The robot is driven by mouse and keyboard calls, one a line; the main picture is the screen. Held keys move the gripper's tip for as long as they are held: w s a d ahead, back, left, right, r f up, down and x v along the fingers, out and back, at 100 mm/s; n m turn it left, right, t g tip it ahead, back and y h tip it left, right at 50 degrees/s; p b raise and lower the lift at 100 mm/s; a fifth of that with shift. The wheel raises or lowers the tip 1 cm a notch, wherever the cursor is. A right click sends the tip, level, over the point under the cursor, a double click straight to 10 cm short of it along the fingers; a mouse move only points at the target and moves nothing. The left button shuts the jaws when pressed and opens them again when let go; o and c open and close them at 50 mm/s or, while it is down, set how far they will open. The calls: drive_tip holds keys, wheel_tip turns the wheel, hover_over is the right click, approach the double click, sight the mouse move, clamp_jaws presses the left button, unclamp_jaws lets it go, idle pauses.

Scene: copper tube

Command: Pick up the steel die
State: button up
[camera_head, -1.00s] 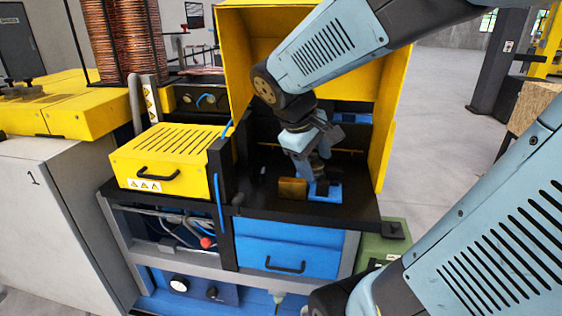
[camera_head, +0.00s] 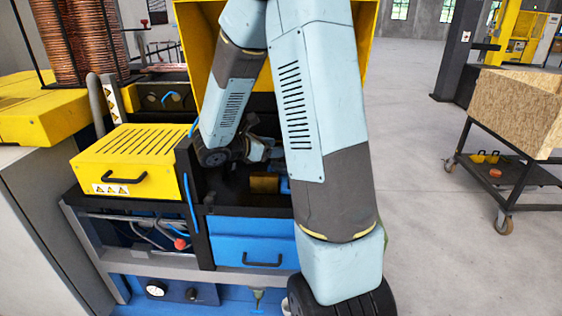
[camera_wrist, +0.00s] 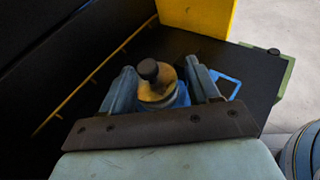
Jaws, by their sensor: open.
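In the wrist view a brass-coloured piece with a dark round top (camera_wrist: 157,88) stands between the two fingers of my open gripper (camera_wrist: 160,85). I cannot tell for sure whether this piece is the steel die, or whether the fingers touch it. In the head view my gripper (camera_head: 266,152) is inside the yellow-hooded machine, just above a brass-brown block (camera_head: 265,183). My arm hides much of the space to its right. No clearly steel-coloured die shows in the head view.
The yellow hood (camera_head: 194,60) stands around the dark work surface (camera_head: 228,192). A yellow box with a handle (camera_head: 128,160) stands to the left. A blue drawer (camera_head: 250,240) is below. A wooden crate on a cart (camera_head: 515,105) is at the right, with open floor between.

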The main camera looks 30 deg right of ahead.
drive_tip(key=shift+n+t, duration=0.4)
drive_tip(key=shift+n, duration=0.2)
drive_tip(key=shift+w+d+f, duration=0.6)
drive_tip(key=shift+d, duration=0.5)
drive_tip(key=shift+w+d+f, duration=0.55)
drive_tip(key=shift+d+f, duration=0.1)
drive_tip(key=shift+d, duration=0.5)
drive_tip(key=shift+w+d+f, duration=0.6)
drive_tip(key=shift+d, duration=0.5)
drive_tip(key=shift+c, duration=0.4)
clamp_jaws()
drive_tip(key=shift+r, duration=0.1)
